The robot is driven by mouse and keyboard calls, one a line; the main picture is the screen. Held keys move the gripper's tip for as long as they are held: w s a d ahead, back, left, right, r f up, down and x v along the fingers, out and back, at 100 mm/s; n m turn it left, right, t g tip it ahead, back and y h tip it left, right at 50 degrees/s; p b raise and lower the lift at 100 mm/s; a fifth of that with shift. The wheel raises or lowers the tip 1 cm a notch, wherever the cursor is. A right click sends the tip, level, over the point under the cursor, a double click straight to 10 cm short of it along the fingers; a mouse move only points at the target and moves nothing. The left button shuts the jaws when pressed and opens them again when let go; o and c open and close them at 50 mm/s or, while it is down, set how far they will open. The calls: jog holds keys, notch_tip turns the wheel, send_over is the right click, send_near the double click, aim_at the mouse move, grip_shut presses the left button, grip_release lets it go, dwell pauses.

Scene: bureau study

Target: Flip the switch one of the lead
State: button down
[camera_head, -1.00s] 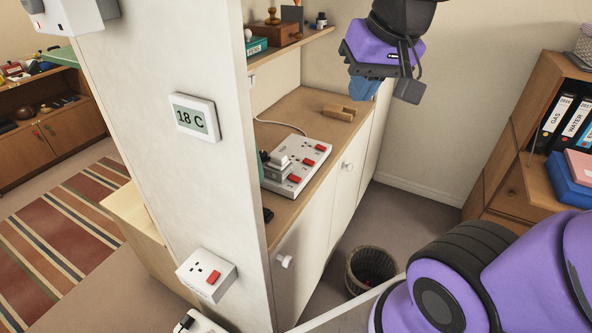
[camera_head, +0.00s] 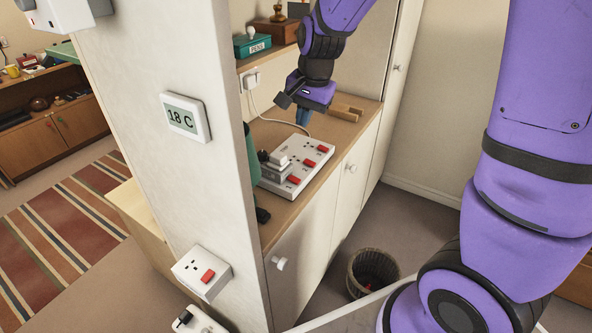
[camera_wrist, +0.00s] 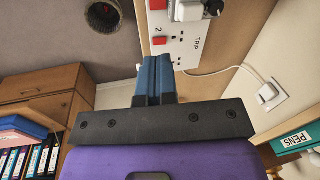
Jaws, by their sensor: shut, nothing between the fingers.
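The white extension lead (camera_head: 300,170) lies on the wooden worktop and has three red rocker switches: the far one (camera_head: 323,148), the middle one (camera_head: 308,162) and the near one (camera_head: 293,180). Plugs (camera_head: 275,160) sit in its near sockets. In the wrist view, part of the lead (camera_wrist: 178,45) shows at the top, with a red switch (camera_wrist: 158,41) beside a mark like "2" and another switch (camera_wrist: 157,4) at the edge. My gripper (camera_head: 302,118) is shut and empty, above the worktop beyond the lead's far end. Its blue fingers (camera_wrist: 153,68) show below the lead in the wrist view.
A wall socket (camera_head: 250,79) with a white cable is behind the lead, under a shelf holding a green PENS box (camera_head: 252,46). A wooden block (camera_head: 346,112) lies right of my gripper. A partition wall with a thermostat (camera_head: 186,117) stands at front left.

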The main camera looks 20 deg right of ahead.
jog(key=m, duration=0.2)
send_over(292, 178)
jog(key=s+d, duration=0.1)
jog(key=s, duration=0.1)
notch_tip(292, 178, down, 6)
jog(key=shift+w+d+r+g, duration=0.15)
jog(key=shift+w+r+g, duration=0.05)
jog(key=shift+w+g, duration=0.1)
jog(key=f, duration=0.4)
jog(key=w+f, duration=0.1)
jog(key=f, duration=0.4)
jog(key=a+f, duration=0.1)
jog(key=f, duration=0.4)
jog(key=shift+w, duration=0.25)
jog(key=shift+a, duration=0.15)
jog(key=shift+f+g+h, duration=0.25)
jog(key=shift+g+h, duration=0.05)
jog(key=shift+h, duration=0.1)
jog(key=shift+s, duration=0.1)
jog(key=shift+f, duration=0.1)
